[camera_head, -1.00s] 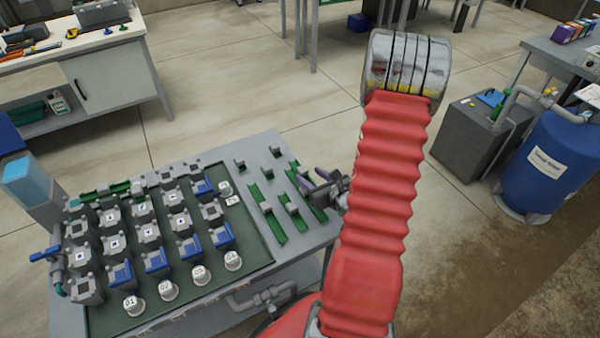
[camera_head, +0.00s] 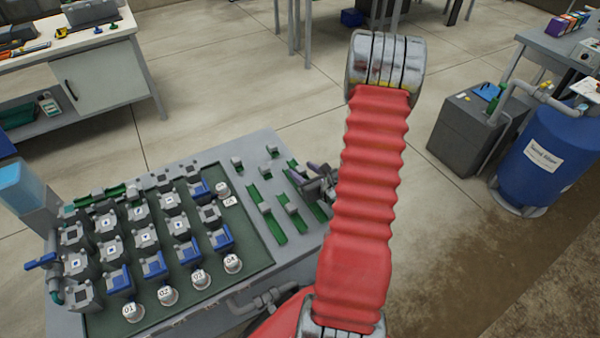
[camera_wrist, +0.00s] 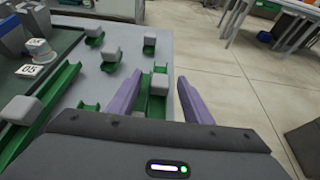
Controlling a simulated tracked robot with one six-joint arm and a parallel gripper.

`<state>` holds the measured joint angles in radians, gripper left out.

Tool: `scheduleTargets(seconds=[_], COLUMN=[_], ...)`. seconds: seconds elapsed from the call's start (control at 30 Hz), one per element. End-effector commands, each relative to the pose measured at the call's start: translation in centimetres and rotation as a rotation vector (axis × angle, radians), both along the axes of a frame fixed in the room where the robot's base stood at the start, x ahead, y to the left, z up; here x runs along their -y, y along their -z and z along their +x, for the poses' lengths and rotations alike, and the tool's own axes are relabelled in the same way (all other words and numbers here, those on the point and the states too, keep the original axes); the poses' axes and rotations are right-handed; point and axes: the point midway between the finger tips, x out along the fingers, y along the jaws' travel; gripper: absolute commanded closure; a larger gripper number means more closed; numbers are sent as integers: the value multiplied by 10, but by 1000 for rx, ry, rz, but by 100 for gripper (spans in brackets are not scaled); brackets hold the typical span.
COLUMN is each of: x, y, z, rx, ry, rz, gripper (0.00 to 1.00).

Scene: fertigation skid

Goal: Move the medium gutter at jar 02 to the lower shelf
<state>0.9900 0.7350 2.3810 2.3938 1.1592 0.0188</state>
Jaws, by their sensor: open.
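Jar 02 (camera_head: 167,295) is a white-capped jar in the front row on the table, between jar 01 (camera_head: 132,312) and jar 03 (camera_head: 200,279). Several green gutters with grey blocks lie at the table's right end, a long one (camera_head: 268,222) among them. My gripper (camera_head: 308,172) is at the right edge of this group. In the wrist view its two purple fingers (camera_wrist: 160,78) are open, with a green gutter bearing a grey block (camera_wrist: 159,84) showing between them. The fingers appear empty. I cannot tell which gutter is the medium one at jar 02.
Grey and blue modules (camera_head: 145,236) crowd the table's left and middle. Another jar stands by card 05 (camera_head: 229,201). A pipe (camera_head: 262,300) runs below the table's front edge. A blue tank (camera_head: 545,160) stands on the right.

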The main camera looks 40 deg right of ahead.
Motion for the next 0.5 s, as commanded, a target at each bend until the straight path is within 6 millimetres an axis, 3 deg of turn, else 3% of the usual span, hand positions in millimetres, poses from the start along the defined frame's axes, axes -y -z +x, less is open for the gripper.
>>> scheduleTargets(seconds=[0.3, 0.5], x=[1, 1], y=[0, 0], z=[-1, -1], rx=[0, 0], ry=[2, 3], rz=[0, 0], gripper=[55, 69])
